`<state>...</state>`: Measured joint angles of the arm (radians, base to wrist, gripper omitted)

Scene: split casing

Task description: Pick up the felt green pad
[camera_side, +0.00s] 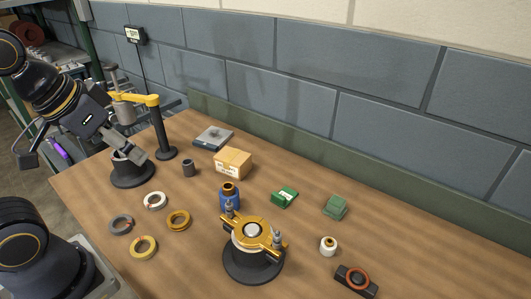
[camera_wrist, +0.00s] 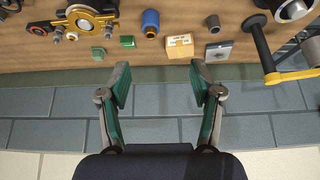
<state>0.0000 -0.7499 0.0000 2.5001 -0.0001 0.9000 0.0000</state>
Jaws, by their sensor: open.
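A dull green pad (camera_side: 336,206), which looks like the felt one, lies on the wooden table right of centre, near the wall. It also shows in the wrist view (camera_wrist: 98,52), at the upper left. A brighter green box with a white label (camera_side: 285,196) lies left of it in the side view and also shows in the wrist view (camera_wrist: 128,41). My gripper (camera_side: 137,151) is at the left of the table, well apart from the pad. In the wrist view its fingers (camera_wrist: 160,78) are spread wide with nothing between them.
A yellow-armed post (camera_side: 163,130) and a dark round base (camera_side: 132,175) stand close to my gripper. A cardboard box (camera_side: 232,163), a blue bottle (camera_side: 229,198) and a gold-clamped casing (camera_side: 252,244) stand between my gripper and the pad. A wall runs behind the table.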

